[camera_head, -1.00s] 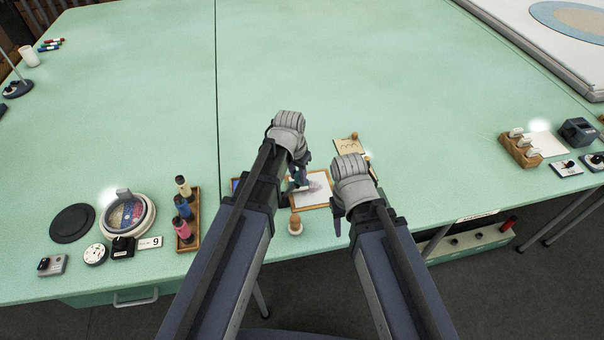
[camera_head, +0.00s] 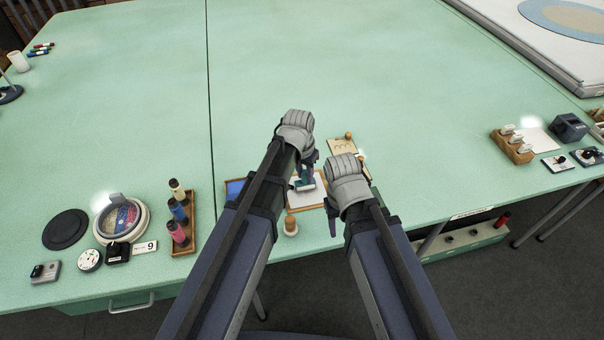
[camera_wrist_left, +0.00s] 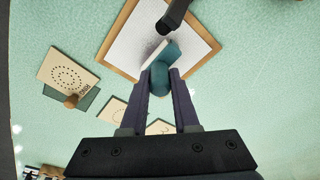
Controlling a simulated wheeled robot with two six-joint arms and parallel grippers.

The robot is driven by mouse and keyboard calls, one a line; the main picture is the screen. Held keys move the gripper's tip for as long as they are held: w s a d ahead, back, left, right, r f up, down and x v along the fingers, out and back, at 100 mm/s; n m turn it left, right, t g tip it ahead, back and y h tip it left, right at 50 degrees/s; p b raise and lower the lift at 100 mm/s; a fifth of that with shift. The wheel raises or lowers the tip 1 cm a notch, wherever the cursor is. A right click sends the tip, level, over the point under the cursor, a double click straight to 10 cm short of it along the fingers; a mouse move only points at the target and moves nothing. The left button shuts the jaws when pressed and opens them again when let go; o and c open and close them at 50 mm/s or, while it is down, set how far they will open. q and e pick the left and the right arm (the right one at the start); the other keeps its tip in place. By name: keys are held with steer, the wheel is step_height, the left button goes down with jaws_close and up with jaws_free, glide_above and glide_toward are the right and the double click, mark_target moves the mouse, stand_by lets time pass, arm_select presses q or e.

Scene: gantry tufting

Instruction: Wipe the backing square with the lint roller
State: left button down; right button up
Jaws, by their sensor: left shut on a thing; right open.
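The backing square (camera_head: 303,201) is a pale cloth in a wooden frame on the green table, partly hidden behind my arms. It also shows at the top of the left wrist view (camera_wrist_left: 126,47). My left gripper (camera_head: 306,180) is shut on the teal handle of the lint roller (camera_wrist_left: 163,78). The roller's pale head (camera_wrist_left: 153,55) is over the square's inner part near the frame's lower edge; I cannot tell whether it touches the cloth. My right gripper (camera_head: 333,222) is open and empty, just right of the square.
Cards with a knob (camera_wrist_left: 68,77) lie nearby. A spool rack (camera_head: 190,222) and round dial pot (camera_head: 121,219) are to the left, a wooden block rack (camera_head: 512,147) to the right.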

arm_select(q)
steer(key=shift+w+d, duration=0.25)
steer(key=shift+d, duration=0.35)
steer(key=shift+w+d, duration=0.2)
steer(key=shift+d, duration=0.45)
steer(key=shift+w+d, duration=0.25)
steer(key=shift+d, duration=0.35)
steer(key=shift+s+d+f, duration=0.1)
steer(key=shift+s+d, duration=0.1)
steer(key=shift+s, duration=0.5)
steer(key=shift+a, duration=0.1)
steer(key=shift+s+a, duration=0.3)
steer(key=shift+a, duration=0.6)
steer(key=shift+s+a, duration=0.3)
steer(key=shift+a, duration=0.6)
steer(key=shift+s+a, duration=0.35)
steer(key=shift+a, duration=0.55)
steer(key=shift+s+a, duration=0.3)
steer(key=shift+a, duration=0.6)
arm_select(e)
steer(key=shift+f, duration=0.1)
